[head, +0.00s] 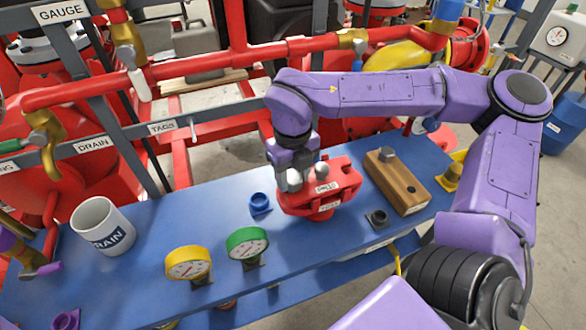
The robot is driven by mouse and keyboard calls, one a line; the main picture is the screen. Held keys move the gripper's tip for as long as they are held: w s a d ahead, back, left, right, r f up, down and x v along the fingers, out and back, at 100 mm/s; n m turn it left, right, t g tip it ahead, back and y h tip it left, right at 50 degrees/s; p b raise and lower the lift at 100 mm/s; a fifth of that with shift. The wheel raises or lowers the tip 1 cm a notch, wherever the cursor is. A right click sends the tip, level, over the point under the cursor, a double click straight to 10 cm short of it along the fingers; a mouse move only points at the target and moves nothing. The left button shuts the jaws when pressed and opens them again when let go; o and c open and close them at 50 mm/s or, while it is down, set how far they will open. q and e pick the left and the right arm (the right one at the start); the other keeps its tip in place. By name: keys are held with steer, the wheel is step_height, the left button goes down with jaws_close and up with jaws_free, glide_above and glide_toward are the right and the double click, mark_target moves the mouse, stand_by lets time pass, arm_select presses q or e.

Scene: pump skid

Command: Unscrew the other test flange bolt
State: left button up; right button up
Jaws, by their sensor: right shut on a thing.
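The red test flange (345,192) stands on the blue bench top, with small white labels on its front. My right gripper (291,182) points down at the flange's left side. It is shut on a test flange bolt there, which the fingers mostly hide. I cannot tell how far the bolt sits in the flange. A small grey rounded piece (321,170) shows just right of the fingers. A grey bolt (386,154) stands at the far end of the wooden block (400,183), right of the flange. My left gripper is not in view.
The blue bench (150,235) also holds a white DRAIN mug (103,228), a yellow gauge (188,263), a green gauge (247,243), a blue fitting (260,203) and a dark fitting (377,218). Red pipework (200,75) runs behind. Bench room is clear between mug and blue fitting.

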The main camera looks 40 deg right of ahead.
steer(key=n+p, duration=0.5)
steer(key=p, duration=0.1)
steer(key=shift+r+n, duration=0.3)
steer(key=shift+n, duration=0.1)
steer(key=n+p, duration=0.5)
steer(key=p, duration=0.1)
steer(key=shift+n+p, duration=0.3)
steer(key=shift+n, duration=0.4)
steer(key=shift+f+n, duration=0.3)
steer(key=shift+n, duration=0.4)
steer(key=o, duration=1.1)
steer(key=shift+o, duration=0.2)
step_height(320, 180, up, 11)
steer(key=b, duration=0.2)
steer(key=shift+f, duration=0.2)
